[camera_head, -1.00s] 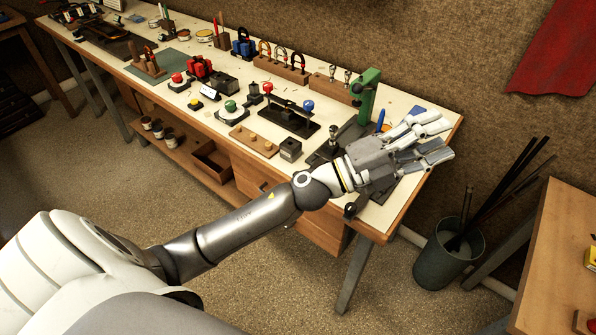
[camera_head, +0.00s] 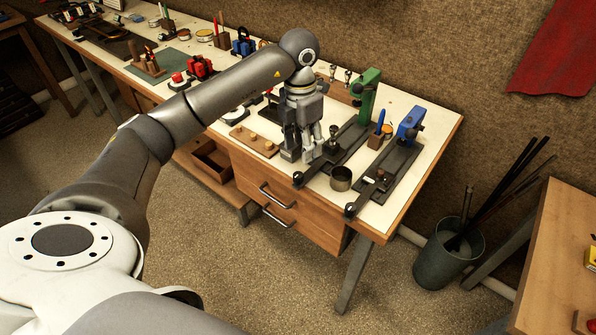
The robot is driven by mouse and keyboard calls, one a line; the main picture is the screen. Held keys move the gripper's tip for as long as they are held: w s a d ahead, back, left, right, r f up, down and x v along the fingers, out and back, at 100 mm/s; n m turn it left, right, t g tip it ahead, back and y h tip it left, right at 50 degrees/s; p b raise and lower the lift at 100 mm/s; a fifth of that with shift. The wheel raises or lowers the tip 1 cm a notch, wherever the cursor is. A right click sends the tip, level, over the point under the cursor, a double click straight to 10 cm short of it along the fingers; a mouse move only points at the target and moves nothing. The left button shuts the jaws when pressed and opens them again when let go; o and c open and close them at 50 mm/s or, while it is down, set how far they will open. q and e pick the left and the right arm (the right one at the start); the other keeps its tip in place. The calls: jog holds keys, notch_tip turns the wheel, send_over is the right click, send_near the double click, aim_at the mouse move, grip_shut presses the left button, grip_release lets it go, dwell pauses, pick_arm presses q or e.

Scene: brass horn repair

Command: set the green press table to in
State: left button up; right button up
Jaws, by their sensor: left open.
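The green press (camera_head: 367,96) stands upright near the back right of the workbench. Its dark, narrow base (camera_head: 350,141) runs toward the front edge and ends in a round black knob (camera_head: 298,178). A small dark upright piece (camera_head: 332,142) stands on this base. My left gripper (camera_head: 303,156) points down just left of the green press's base, with its fingers open. It appears to hold nothing. The fingers partly hide what lies behind them, and I cannot tell whether they touch the base.
A blue press (camera_head: 410,123) with a similar dark base stands to the right. A metal cup (camera_head: 341,179) sits between the two bases. A wooden block with pegs (camera_head: 254,141) lies left of my gripper. A bucket of rods (camera_head: 449,254) stands on the floor.

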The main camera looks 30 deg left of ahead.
aim_at(298, 174)
pick_arm(q)
jog(key=f+p, duration=0.1)
jog(key=f, duration=0.2)
jog(key=f+p, duration=0.1)
jog(key=f, duration=0.3)
jog(key=a+f+p, duration=0.1)
jog(key=f, duration=0.2)
jog(key=shift+s+f, duration=0.1)
jog(key=shift+f, duration=0.15)
jog(key=shift+c, duration=0.4)
grip_shut()
